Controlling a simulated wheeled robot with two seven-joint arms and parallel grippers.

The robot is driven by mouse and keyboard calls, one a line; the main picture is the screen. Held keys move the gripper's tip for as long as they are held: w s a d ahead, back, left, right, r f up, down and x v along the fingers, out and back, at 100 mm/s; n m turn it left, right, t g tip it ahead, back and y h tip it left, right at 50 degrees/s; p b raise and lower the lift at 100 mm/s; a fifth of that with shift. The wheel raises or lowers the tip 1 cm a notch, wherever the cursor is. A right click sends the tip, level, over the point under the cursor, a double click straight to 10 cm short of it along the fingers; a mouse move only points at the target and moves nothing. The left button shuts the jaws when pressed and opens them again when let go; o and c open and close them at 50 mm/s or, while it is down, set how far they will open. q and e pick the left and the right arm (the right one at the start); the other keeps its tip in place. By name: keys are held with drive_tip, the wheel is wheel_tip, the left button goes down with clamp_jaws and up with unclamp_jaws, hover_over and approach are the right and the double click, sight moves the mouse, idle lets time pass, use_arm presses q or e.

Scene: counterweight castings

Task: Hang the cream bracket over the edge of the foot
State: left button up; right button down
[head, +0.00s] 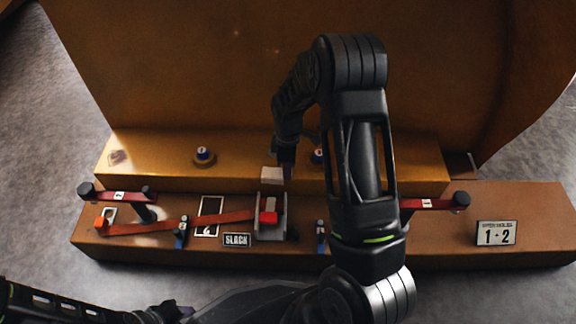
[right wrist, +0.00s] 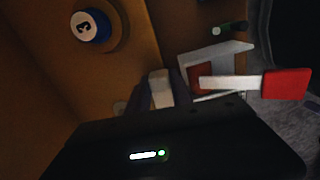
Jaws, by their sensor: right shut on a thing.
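The cream bracket (head: 271,174) shows as a small pale block at the front edge of the tan foot (head: 240,170). My right gripper (head: 285,170) reaches down from above and is shut on the bracket. In the right wrist view the bracket (right wrist: 158,86) sits between the two dark fingers (right wrist: 160,95), by the edge of the foot (right wrist: 130,40). I cannot tell whether it touches or hooks over the edge.
A grey holder (head: 270,232) with a red-ended pale piece (head: 268,216) stands on the brown ledge (head: 420,235) just in front. The tall casting (head: 200,60) rises behind.

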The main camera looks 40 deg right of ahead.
drive_tip(key=shift+f, duration=0.15)
drive_tip(key=c, duration=1.1)
unclamp_jaws()
drive_tip(key=shift+o, duration=0.2)
wheel_tip(320, 180, up, 8)
drive_tip(key=p, duration=0.3)
drive_tip(key=shift+s+f, duration=0.1)
